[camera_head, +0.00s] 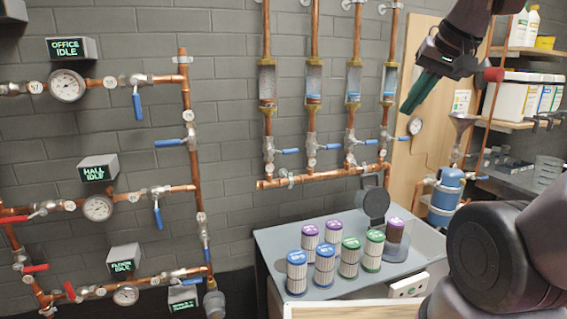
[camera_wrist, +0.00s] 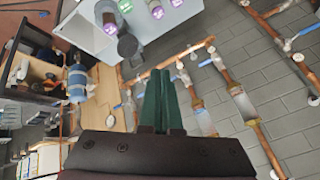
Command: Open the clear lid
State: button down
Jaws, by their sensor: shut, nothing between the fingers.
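My gripper (camera_head: 408,106) is raised in front of the wall at the upper right, its green fingers together and empty. The wrist view shows the same two fingers (camera_wrist: 160,74) side by side. It is well above and apart from the grey bench. A clear-walled holder (camera_head: 402,250) stands at the bench's right back, around a dark cartridge with a purple cap (camera_head: 395,224). A round grey disc (camera_head: 376,203) stands upright behind it. I cannot tell for certain which see-through part is the clear lid.
Several white pleated cartridges with blue, green and purple caps (camera_head: 324,262) stand on the grey bench (camera_head: 275,242). Copper pipes with clear sight tubes (camera_head: 353,82) and blue valve handles line the wall. A blue tank (camera_head: 446,196) and shelves (camera_head: 520,125) are at the right.

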jog(key=shift+s+a, duration=0.15)
jog(key=shift+s, duration=0.7)
jog(key=c, duration=1.2)
grip_release()
jog(key=shift+s+m, duration=0.3)
jog(key=shift+s, duration=0.05)
jog(key=shift+c, duration=0.2)
jog(key=o, duration=0.4)
jog(key=shift+s+f+t, duration=0.1)
jog(key=shift+t, duration=0.2)
jog(key=w+d+f+n+g+h, duration=0.4)
jog(key=w+f+n+g, duration=0.3)
jog(key=w, duration=0.4)
jog(key=n+t+h, duration=0.6)
jog(key=n+h, duration=0.9)
jog(key=n, duration=0.4)
send_near(374, 175)
jog(key=shift+w+d, duration=0.15)
jog(key=shift+w, duration=0.15)
jog(key=shift+n, duration=0.4)
jog(key=x, duration=1.1)
jog(key=shift+w+d+f, duration=0.15)
jog(key=shift+w+d, duration=0.1)
